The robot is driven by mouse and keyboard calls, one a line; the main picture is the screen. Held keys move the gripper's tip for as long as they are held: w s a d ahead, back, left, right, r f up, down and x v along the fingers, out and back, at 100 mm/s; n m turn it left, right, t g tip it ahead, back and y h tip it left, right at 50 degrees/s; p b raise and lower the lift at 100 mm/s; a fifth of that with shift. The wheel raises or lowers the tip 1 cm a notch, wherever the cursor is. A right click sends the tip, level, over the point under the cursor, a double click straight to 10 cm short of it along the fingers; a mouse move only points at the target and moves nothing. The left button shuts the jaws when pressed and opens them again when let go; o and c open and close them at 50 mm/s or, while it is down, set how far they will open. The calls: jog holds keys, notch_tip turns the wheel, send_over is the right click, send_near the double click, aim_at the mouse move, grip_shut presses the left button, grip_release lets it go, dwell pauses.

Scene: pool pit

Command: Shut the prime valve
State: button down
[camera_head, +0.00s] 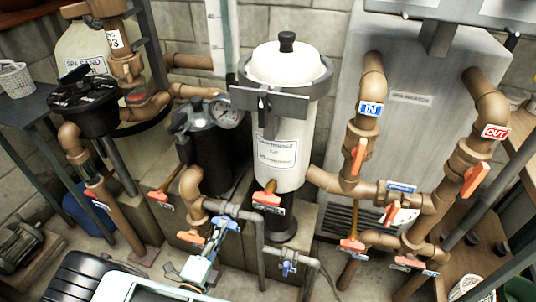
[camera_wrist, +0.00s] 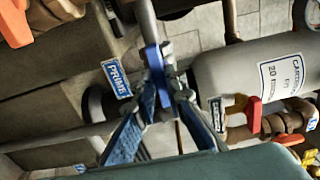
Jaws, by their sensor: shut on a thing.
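In the wrist view the prime valve's blue lever (camera_wrist: 154,62) stands beside a blue PRIME label (camera_wrist: 116,79). My gripper (camera_wrist: 163,92) has its blue and dark fingers closed around the lower part of this lever. The lever looks roughly in line with the grey pipe (camera_wrist: 145,18) behind it, but the fingers hide the valve body. In the head view my gripper (camera_head: 213,246) reaches up from the bottom edge to the grey pipework left of centre. The lever cannot be made out clearly there.
A white cartridge filter (camera_head: 283,150) stands right of my gripper and also shows in the wrist view (camera_wrist: 240,82). Another blue-handled valve (camera_head: 288,268) is on the low grey pipe. Brown pipes with orange handles (camera_head: 358,158) crowd the right side. A dark strainer pot (camera_head: 205,150) stands behind.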

jog(key=m+b, duration=0.3)
jog(key=m, duration=1.5)
jog(key=shift+m, duration=0.3)
jog(key=c, duration=1.9)
grip_release()
jog(key=shift+s, duration=0.1)
jog(key=v, duration=0.7)
